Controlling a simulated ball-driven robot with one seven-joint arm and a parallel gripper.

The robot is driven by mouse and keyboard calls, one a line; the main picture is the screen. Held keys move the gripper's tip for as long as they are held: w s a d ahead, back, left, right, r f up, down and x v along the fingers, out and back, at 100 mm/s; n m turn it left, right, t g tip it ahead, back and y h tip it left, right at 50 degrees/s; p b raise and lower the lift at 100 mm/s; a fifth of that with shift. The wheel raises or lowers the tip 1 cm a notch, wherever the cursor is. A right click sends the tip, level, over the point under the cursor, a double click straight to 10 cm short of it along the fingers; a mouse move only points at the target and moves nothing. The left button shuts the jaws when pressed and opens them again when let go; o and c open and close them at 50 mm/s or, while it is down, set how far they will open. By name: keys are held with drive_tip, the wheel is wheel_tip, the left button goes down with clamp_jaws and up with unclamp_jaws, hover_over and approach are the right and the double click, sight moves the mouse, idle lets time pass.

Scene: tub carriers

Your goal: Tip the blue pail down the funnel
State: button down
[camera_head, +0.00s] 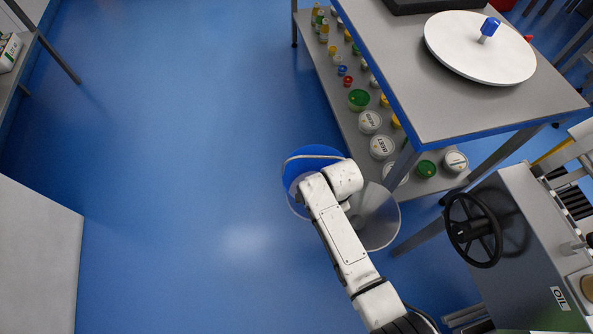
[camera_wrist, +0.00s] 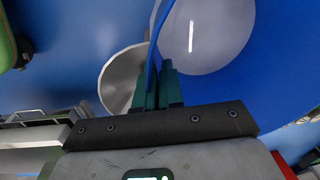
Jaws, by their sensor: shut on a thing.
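The blue pail (camera_head: 303,170), with a thin wire handle, is held off the floor beyond the end of my white arm in the head view. In the wrist view my gripper (camera_wrist: 158,72) has its teal fingers closed on a thin blue edge of the pail (camera_wrist: 238,70). A pale round area with a white streak shows on the pail's side there; I cannot tell whether it is contents or the bottom. The grey funnel (camera_head: 375,222) is just right of the pail, partly behind my arm; it also shows left of the fingers in the wrist view (camera_wrist: 122,72). My arm hides the fingers in the head view.
A grey table (camera_head: 455,95) with a lower shelf of tubs and jars stands at the upper right, bearing a white disc (camera_head: 470,52). A grey machine with a black handwheel (camera_head: 473,230) stands at the right. Blue floor (camera_head: 180,180) is clear on the left.

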drive_tip(key=shift+w+a+r+m+p, duration=1.7)
drive_tip(key=shift+a+r+m+p, duration=1.6)
drive_tip(key=shift+a+r+m, duration=1.65)
drive_tip(key=s+d+f+t+y+b, duration=0.1)
drive_tip(key=s+d+t+y+b, duration=0.2)
drive_tip(key=d+y+b, duration=0.3)
drive_tip(key=s+d+f+m+t+y+b, duration=0.1)
drive_tip(key=s+d+t+y+b, duration=0.2)
drive_tip(key=d+y+b, duration=0.4)
drive_tip(key=shift+f+t+y+b, duration=0.2)
drive_tip(key=shift+t+y+b, duration=0.15)
drive_tip(key=shift+t, duration=0.55)
drive_tip(key=shift+m, duration=0.25)
